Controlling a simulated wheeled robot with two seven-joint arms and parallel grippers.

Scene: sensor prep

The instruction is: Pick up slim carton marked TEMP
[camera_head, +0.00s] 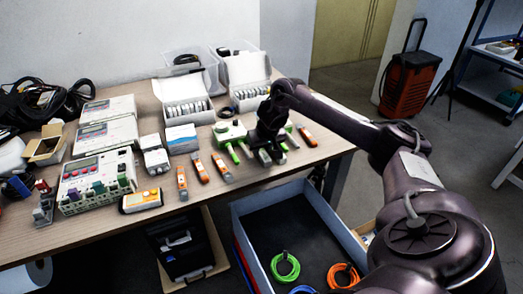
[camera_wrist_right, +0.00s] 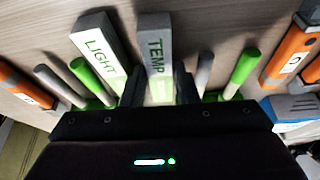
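The slim carton marked TEMP (camera_wrist_right: 156,55), grey with a pale green lower part, shows in the right wrist view. It lies between the two dark fingers of my right gripper (camera_wrist_right: 161,88), close to both. I cannot tell whether the fingers press on its sides. In the head view my right gripper (camera_head: 268,150) is low over the right part of the table and hides most of the carton. My left gripper is not in view.
A similar carton marked LIGHT (camera_wrist_right: 101,50) lies just left of the fingers. Green and grey sticks flank the gripper. Orange-and-grey tools (camera_head: 181,182) lie on the table (camera_head: 110,232). Open white boxes (camera_head: 188,103) stand behind. A blue-edged bin (camera_head: 290,207) stands below the table's front edge.

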